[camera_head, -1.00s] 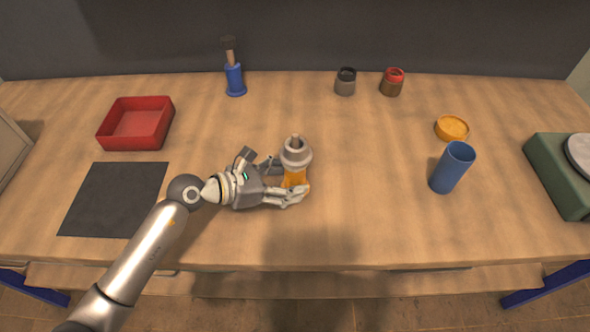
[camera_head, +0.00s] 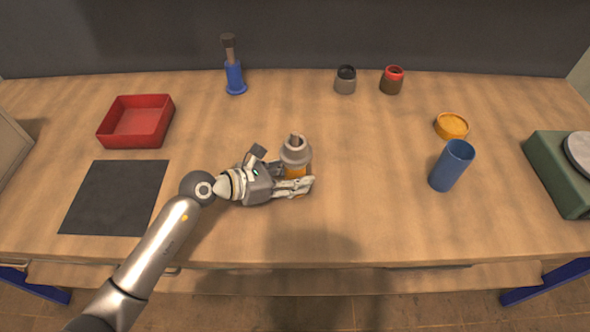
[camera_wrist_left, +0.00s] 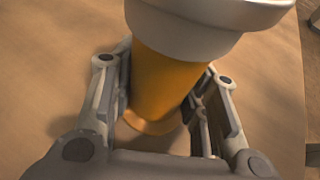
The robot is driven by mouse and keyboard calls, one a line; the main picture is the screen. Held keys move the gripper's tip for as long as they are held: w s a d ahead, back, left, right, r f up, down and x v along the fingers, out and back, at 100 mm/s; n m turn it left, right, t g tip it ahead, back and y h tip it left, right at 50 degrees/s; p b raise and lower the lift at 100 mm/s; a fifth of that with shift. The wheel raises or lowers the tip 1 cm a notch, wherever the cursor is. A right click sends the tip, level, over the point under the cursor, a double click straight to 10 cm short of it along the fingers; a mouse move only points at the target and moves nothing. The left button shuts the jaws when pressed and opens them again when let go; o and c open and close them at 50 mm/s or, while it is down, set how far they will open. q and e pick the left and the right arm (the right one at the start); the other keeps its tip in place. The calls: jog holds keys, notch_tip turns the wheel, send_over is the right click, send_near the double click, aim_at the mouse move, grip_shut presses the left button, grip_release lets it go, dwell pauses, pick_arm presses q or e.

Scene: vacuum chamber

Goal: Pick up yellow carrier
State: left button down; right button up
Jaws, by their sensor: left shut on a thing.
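The yellow carrier (camera_head: 295,172) stands upright near the middle of the table. It is an orange-yellow body with a grey collared part (camera_head: 295,150) on top. My left gripper (camera_head: 297,180) reaches in from the left and is shut on the yellow body, below the grey part. In the left wrist view the yellow carrier (camera_wrist_left: 165,80) sits between the two fingers (camera_wrist_left: 165,100), one on each side. The fingers hide part of its lower body in the head view. I cannot tell whether its base touches the table. My right gripper is not in view.
A red tray (camera_head: 136,122) and a dark mat (camera_head: 115,198) lie left. A blue-based tool (camera_head: 235,78) and two small jars (camera_head: 345,80) stand at the back. A blue cup (camera_head: 452,166), a yellow dish (camera_head: 452,125) and a green scale (camera_head: 562,172) are right. The table's front middle is clear.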

pick_arm(q)
jog(key=shift+r, duration=0.1)
jog(key=shift+r, duration=0.25)
notch_tip(320, 180, up, 2)
jog(key=shift+w, duration=0.1)
jog(key=s+r, duration=1)
jog(key=s, duration=0.4)
jog(key=shift+r, duration=0.2)
jog(key=shift+f+b, duration=0.15)
jog(key=shift+b, duration=0.15)
